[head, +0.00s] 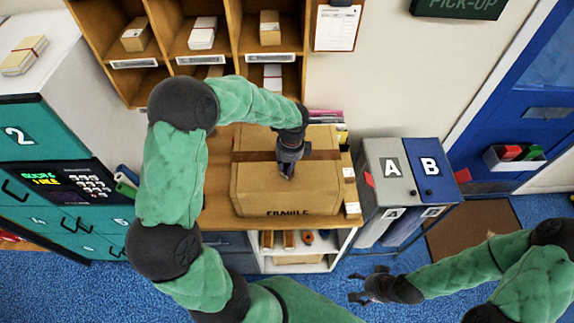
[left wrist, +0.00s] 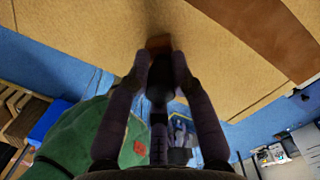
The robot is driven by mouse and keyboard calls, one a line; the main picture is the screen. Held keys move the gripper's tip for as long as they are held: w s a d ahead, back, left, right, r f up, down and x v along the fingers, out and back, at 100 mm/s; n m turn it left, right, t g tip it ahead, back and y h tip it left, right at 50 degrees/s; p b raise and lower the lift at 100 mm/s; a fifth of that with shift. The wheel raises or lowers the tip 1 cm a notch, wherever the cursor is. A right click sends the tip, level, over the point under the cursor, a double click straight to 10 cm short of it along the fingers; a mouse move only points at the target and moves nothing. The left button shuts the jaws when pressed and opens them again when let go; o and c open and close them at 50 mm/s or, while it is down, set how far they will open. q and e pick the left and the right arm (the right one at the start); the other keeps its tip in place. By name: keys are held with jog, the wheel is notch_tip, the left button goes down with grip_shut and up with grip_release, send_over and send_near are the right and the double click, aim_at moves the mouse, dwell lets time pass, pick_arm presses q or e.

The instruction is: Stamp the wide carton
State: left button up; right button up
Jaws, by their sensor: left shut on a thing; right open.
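The wide carton (head: 255,195) sits on the wooden counter, closed, with a brown tape band across its top and "FRAGILE" on its front. My left gripper (head: 287,175) is over the carton's top, pointing down. In the left wrist view its fingers (left wrist: 159,55) are shut on a small reddish-brown thing (left wrist: 158,43), probably the stamp, mostly hidden by the fingers. The carton (left wrist: 90,45) fills the top of that view, close to the held thing; I cannot tell if they touch. My right gripper (head: 360,287) is open and empty, low over the blue floor.
Wooden pigeonholes (head: 185,62) with small parcels and envelopes stand behind the counter (head: 215,185). Bins marked A (head: 390,165) and B (head: 430,168) stand to the right. Teal lockers (head: 40,135) with a keypad are at the left. Open blue floor lies at the front.

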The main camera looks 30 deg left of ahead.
pick_arm(q)
jog(key=shift+r+p, duration=2.65)
jog(key=shift+r, duration=0.85)
jog(key=shift+f, duration=0.1)
